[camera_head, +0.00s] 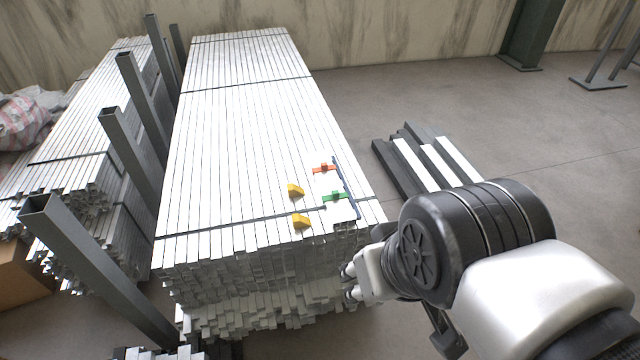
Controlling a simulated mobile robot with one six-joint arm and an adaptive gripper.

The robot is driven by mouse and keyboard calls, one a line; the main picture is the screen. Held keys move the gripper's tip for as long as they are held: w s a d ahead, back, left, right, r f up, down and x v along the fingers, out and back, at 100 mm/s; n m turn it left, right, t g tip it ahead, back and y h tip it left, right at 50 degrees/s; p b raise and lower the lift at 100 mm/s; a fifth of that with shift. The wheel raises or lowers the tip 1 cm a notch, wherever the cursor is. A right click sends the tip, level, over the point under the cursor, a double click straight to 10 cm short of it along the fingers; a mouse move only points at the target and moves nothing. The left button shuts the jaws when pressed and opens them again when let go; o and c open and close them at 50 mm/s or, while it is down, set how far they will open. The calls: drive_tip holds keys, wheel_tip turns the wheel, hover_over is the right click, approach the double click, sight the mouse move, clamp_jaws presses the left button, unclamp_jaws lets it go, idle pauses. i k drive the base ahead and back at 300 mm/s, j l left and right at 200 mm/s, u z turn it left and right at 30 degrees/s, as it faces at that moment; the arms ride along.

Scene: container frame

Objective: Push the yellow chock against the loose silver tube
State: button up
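Two yellow chocks lie on top of the large bundle of silver tubes (235,120), near its front right end. One chock (295,190) is farther back and the other chock (301,222) is nearer the front edge. I cannot pick out a loose silver tube for sure among the tubes. A pale piece with an orange clamp (324,168) and a green clamp (335,196) lies just right of the chocks, with a dark blue bar along its right side. My gripper (350,281) is right of the bundle's front end, apart from both chocks, and mostly hidden by my arm.
Grey upright posts (130,130) stand along the bundle's left side, with another tube stack (95,110) beyond them. Dark and white bars (430,160) lie on the floor to the right. The bundle's top behind the chocks is clear apart from dark straps.

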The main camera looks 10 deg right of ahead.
sight(299, 221)
drive_tip(key=i+j+u, duration=0.1)
drive_tip(key=i+u, duration=0.15)
drive_tip(key=i, duration=0.25)
drive_tip(key=i+u, duration=0.3)
drive_tip(key=i, duration=0.25)
